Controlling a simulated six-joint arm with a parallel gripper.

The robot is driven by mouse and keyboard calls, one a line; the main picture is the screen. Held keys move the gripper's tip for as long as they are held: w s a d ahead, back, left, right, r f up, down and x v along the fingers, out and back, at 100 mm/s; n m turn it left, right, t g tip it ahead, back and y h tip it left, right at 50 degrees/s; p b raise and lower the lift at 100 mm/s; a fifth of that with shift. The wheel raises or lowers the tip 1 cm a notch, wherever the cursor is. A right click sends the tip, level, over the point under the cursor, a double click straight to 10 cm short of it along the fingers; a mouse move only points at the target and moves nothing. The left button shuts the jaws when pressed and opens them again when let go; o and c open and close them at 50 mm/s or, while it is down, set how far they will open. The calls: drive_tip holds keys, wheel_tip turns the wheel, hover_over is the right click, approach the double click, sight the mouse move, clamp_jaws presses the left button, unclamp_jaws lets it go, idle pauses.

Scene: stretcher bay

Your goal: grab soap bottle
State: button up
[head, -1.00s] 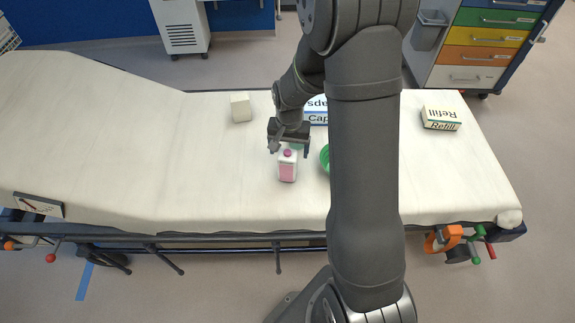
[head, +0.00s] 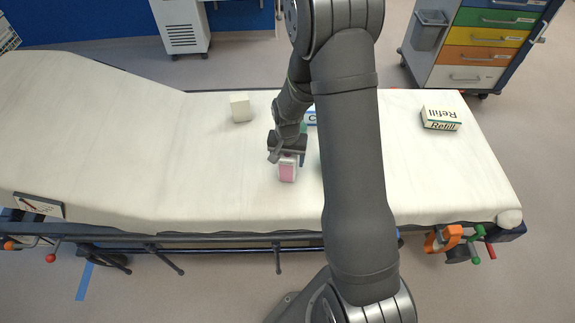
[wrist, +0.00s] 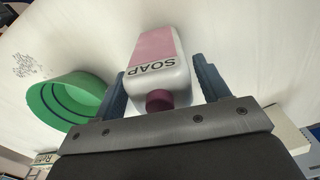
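The soap bottle (head: 288,171) is white with a pink label and stands on the white stretcher sheet. In the wrist view the soap bottle (wrist: 158,65) shows the word SOAP and a dark pink cap. My gripper (head: 287,155) is over the top of the bottle in the head view and hides its cap. In the wrist view my gripper (wrist: 160,88) is open, with one finger on each side of the bottle's upper part.
A green round container (wrist: 68,100) lies left of the bottle in the wrist view. A white block (head: 240,107) and a Refill box (head: 440,118) are on the stretcher. A blue-and-white box (head: 311,117) is mostly hidden behind my arm. The sheet left of the bottle is clear.

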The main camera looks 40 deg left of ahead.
drive_tip(key=c, duration=0.9)
drive_tip(key=shift+r, duration=0.1)
